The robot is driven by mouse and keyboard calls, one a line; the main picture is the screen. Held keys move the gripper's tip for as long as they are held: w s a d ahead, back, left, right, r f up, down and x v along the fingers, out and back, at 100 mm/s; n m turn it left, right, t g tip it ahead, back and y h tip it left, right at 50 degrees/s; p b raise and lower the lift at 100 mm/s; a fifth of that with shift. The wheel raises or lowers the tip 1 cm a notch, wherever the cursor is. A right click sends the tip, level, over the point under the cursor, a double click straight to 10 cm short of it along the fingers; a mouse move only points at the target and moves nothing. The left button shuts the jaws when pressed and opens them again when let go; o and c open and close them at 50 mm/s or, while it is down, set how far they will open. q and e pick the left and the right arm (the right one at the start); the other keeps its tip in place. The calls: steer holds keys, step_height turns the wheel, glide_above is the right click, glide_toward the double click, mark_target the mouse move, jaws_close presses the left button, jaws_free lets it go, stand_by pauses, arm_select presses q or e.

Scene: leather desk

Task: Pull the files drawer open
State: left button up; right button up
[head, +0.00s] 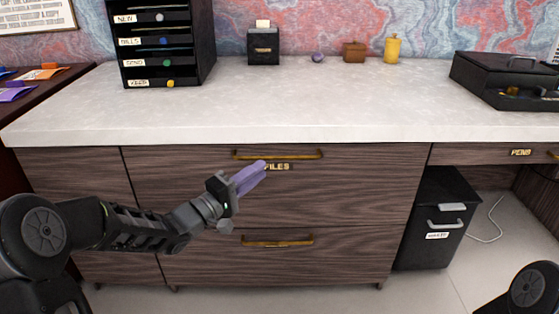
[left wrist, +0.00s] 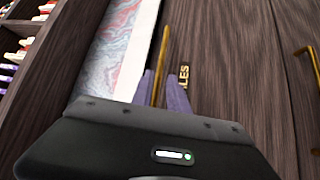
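The files drawer (head: 350,185) is the wide upper drawer of the dark wood cabinet, and its front looks flush. It has a long brass handle (head: 300,154) and a FILES label (head: 279,167) below it. My left gripper (head: 264,165) has purple fingers and reaches up to the label and handle, covering part of the label. In the left wrist view the left gripper's fingers (left wrist: 161,84) stand apart, with the brass handle (left wrist: 165,45) running between them; I cannot tell whether they touch it. My right gripper is out of view.
A lower drawer with a brass handle (head: 277,241) is below. The pale countertop (head: 300,95) overhangs above. A black tray tower (head: 160,45) and small pots stand on it. A black bin cabinet (head: 437,220) is at right. Floor in front is clear.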

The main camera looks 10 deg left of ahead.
mark_target(277, 159)
arm_select(q)
steer(key=b+x, duration=0.2)
steer(key=x, duration=0.5)
steer(key=shift+w+d, duration=0.2)
steer(key=shift+w, duration=0.05)
jaws_close()
stand_by(1.2)
